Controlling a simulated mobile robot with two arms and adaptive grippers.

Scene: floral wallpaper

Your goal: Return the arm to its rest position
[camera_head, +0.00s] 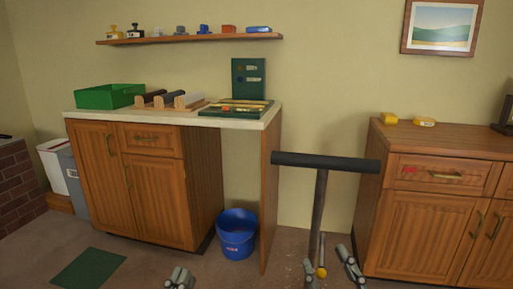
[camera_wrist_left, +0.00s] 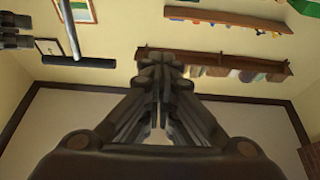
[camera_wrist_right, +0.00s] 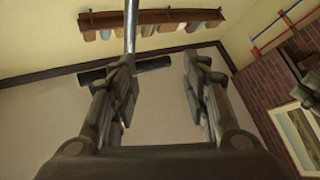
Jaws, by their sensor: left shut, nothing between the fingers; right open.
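My left gripper (camera_head: 180,278) is low at the bottom edge of the head view, above the floor. Its fingers are together and empty, and they also show closed in the left wrist view (camera_wrist_left: 160,65). My right gripper (camera_head: 333,268) is at the bottom right of the head view, its fingers spread apart; the gap shows in the right wrist view (camera_wrist_right: 160,85). A dark T-shaped tool (camera_head: 322,205) with a wide top bar and a yellow lower end stands at the right gripper. The yellow end appears between the spread fingers; I cannot tell whether they touch it.
A wooden desk (camera_head: 160,190) stands left, with a green box (camera_head: 110,96) on top. A blue bucket (camera_head: 237,235) is on the floor beside it. A wooden cabinet (camera_head: 430,215) stands right, close to my right gripper. A green mat (camera_head: 88,269) lies on the floor.

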